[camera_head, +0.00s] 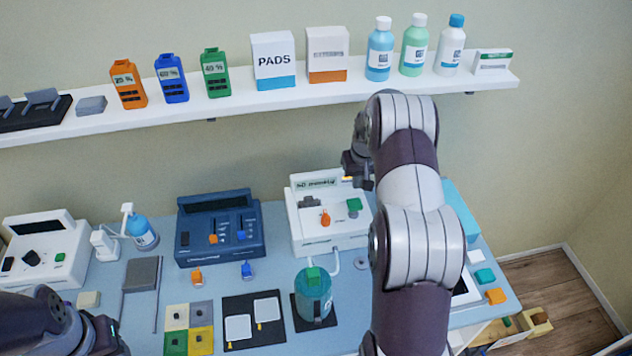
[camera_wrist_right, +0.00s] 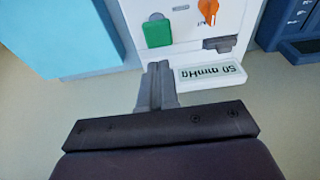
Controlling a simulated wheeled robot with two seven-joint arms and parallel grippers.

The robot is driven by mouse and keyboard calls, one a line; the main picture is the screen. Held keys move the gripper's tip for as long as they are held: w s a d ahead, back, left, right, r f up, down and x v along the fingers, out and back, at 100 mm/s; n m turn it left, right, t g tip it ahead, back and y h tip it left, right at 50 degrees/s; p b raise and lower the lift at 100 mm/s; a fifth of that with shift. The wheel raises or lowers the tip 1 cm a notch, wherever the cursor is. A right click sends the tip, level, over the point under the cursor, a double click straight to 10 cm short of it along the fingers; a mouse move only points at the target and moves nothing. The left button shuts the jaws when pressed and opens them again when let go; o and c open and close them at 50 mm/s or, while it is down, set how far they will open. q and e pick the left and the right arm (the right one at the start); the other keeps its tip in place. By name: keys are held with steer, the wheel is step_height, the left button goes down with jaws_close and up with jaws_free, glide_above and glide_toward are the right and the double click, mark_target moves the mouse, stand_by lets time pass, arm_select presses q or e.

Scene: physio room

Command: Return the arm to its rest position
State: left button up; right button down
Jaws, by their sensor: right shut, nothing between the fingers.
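My right arm (camera_head: 412,235) rises through the right half of the head view and bends back towards the wall. Its gripper (camera_head: 350,172) is at the far right corner of the white pressure unit, above the table. In the right wrist view my right gripper's two fingers (camera_wrist_right: 158,85) are pressed together with nothing between them. Their tips appear close to the unit's display edge and green knob (camera_wrist_right: 157,32); I cannot tell whether they touch. My left arm (camera_head: 40,318) shows at the lower left, with its fingers out of sight.
The white unit (camera_head: 308,236) reads 50 mmHg and has an orange knob (camera_head: 326,218). A blue unit (camera_head: 219,231) stands left of it. A green-lidded jar (camera_head: 314,298) stands in front. A shelf (camera_head: 230,101) with bottles and boxes runs above the table.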

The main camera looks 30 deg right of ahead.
steer(key=shift+w+f, duration=0.1)
steer(key=s+a+n+b, duration=0.3)
steer(key=s+a+b, duration=0.6)
steer(key=s+a, duration=1.2)
steer(key=a, duration=0.3)
steer(key=shift+s+a+n+g+y+b, duration=0.15)
steer(key=shift+a+n+g+y+b, duration=0.2)
steer(key=shift+n+g+y+b, duration=0.05)
steer(key=shift+s+a, duration=0.15)
steer(key=shift+f, duration=0.1)
steer(key=shift+d, duration=0.2)
